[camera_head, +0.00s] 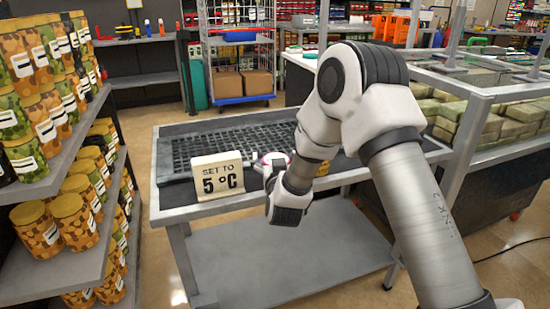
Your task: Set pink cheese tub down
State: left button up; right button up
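A small tub (276,156), white with a pink rim, shows just beyond my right wrist, over the front part of the grey metal table (190,213). My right gripper (266,169) is close against the near side of the tub. The wrist hides most of the fingers and the lower part of the tub, so I cannot tell whether the fingers are closed on it or whether it touches the table. My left gripper is not in view.
A "SET TO 5 °C" sign (217,177) stands left of the tub. A dark grid rack (225,146) lies behind. A yellow-brown item (322,168) is right of my wrist. Shelves of patterned jars (40,228) stand left; a rack of pale green blocks (470,121) stands right.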

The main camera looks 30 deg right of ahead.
jog(key=shift+o, duration=0.3)
jog(key=v, duration=0.7)
jog(key=shift+s+d, duration=0.25)
jog(key=shift+d, duration=0.1)
jog(key=shift+s+a, duration=0.1)
jog(key=shift+s, duration=0.15)
jog(key=w+n+y+p, duration=0.1)
jog(key=y+p, duration=0.1)
jog(key=p, duration=0.1)
jog(key=w+d+n+t+y+p, duration=0.1)
jog(key=w+n+y+p, duration=0.1)
jog(key=y+p, duration=0.1)
jog(key=w+n+t+y+p, duration=0.1)
jog(key=w+n+y+p, duration=0.1)
jog(key=p, duration=0.2)
jog(key=shift+w+d+r+y+p, duration=0.1)
jog(key=shift+d+r+y+p, duration=0.2)
jog(key=shift+d+y+p, duration=0.1)
jog(key=c, duration=1.6)
jog(key=shift+r, duration=0.1)
